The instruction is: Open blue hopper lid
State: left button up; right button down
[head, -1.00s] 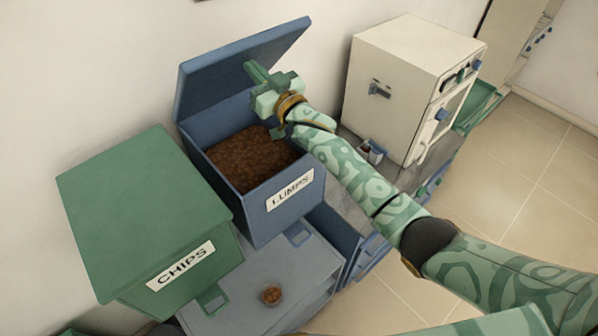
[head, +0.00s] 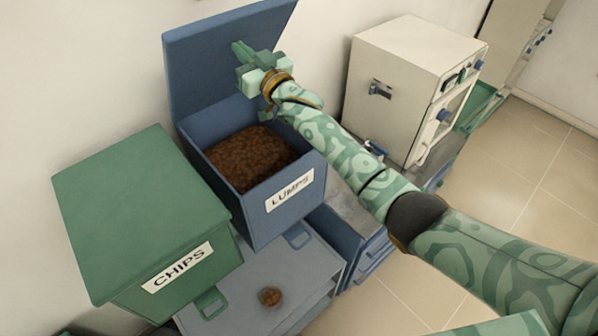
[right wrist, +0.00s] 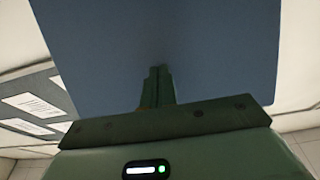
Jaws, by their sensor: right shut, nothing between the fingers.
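The blue hopper (head: 243,223), labelled LUMPS, is filled with brown lumps (head: 248,158). Its blue lid (head: 205,70) stands raised at the back, close to upright, near the wall. My right gripper (head: 239,50) is shut and empty, with its fingertips at the inner face of the lid. In the right wrist view the shut fingers (right wrist: 158,82) point at the lid (right wrist: 160,40), which fills most of the view; whether they touch it I cannot tell. My left gripper does not show.
A green hopper (head: 140,215) labelled CHIPS, lid closed, stands left of the blue one. A cream furnace (head: 400,90) stands at the right. Open floor lies further right.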

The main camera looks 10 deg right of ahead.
aim_at(232, 38)
jog(key=b+x, duration=0.3)
jog(key=shift+w+a+r+b, duration=0.15)
jog(key=shift+w+r+b, duration=0.05)
jog(key=shift+w+b, duration=0.1)
jog(key=shift+w+a+r, duration=0.15)
jog(key=shift+w+r, duration=0.05)
jog(key=shift+r, duration=0.05)
dwell(0.3)
jog(key=b+x, duration=0.2)
jog(key=b, duration=0.3)
jog(key=shift+w+a+f+b, duration=0.1)
jog(key=shift+w+a+b, duration=0.2)
jog(key=shift+w+b, duration=0.05)
jog(key=b, duration=0.1)
jog(key=w+b, duration=0.1)
jog(key=b, duration=0.1)
jog(key=shift+a+r, duration=0.25)
jog(key=shift+a, duration=0.05)
jog(key=shift+r, duration=0.15)
